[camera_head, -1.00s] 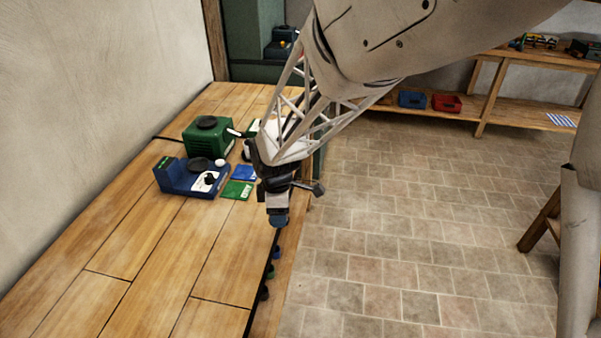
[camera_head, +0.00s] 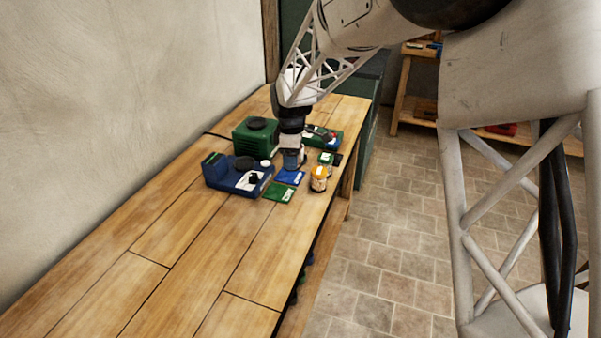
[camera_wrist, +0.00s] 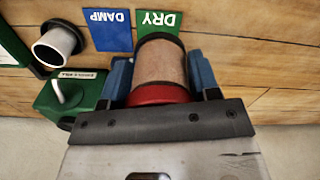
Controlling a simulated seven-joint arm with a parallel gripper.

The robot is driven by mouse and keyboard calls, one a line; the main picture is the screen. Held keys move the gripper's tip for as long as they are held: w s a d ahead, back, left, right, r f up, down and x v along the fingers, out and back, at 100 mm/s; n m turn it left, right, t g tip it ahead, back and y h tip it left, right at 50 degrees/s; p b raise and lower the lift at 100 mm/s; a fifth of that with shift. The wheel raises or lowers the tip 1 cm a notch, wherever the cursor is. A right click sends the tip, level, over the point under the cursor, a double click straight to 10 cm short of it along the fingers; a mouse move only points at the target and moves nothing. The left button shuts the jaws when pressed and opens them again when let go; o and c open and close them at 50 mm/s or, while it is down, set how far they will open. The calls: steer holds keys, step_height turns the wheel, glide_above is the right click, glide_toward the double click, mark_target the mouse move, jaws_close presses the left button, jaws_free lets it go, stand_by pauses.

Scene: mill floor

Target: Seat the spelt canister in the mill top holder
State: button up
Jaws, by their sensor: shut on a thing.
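My gripper (camera_head: 292,160) is over the far part of the bench, beside the small machines. In the wrist view its blue fingers (camera_wrist: 160,78) are shut on a brown canister (camera_wrist: 160,65) with a red band near the palm and a dark far rim. Its label is not visible, so I cannot tell that it is the spelt one. A green box-shaped machine (camera_head: 255,140) has a dark round top. A blue machine (camera_head: 230,178) carries dark round parts and a white panel. I cannot tell which part is the mill top holder.
A small orange-and-white canister (camera_head: 319,178) stands near the bench's right edge. A blue card marked DAMP (camera_wrist: 110,30) and a green card marked DRY (camera_wrist: 158,20) lie flat. The near bench (camera_head: 150,270) is clear.

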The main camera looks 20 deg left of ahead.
steer(key=w+a+r, duration=0.3)
steer(key=w+a, duration=0.6)
steer(key=a, duration=0.1)
steer(key=w+a+r, duration=0.4)
steer(key=w+a, duration=0.5)
steer(key=a, duration=0.2)
steer(key=shift+w+a+r, duration=0.15)
steer(key=shift+w+r, duration=0.05)
steer(key=shift+w, duration=0.1)
steer(key=shift+f, duration=0.2)
glide_above(257, 124)
steer(key=shift+s+f, duration=0.15)
steer(key=shift+f, duration=2.5)
steer(key=shift+f, duration=0.65)
steer(key=o, duration=0.8)
steer(key=shift+c, duration=0.2)
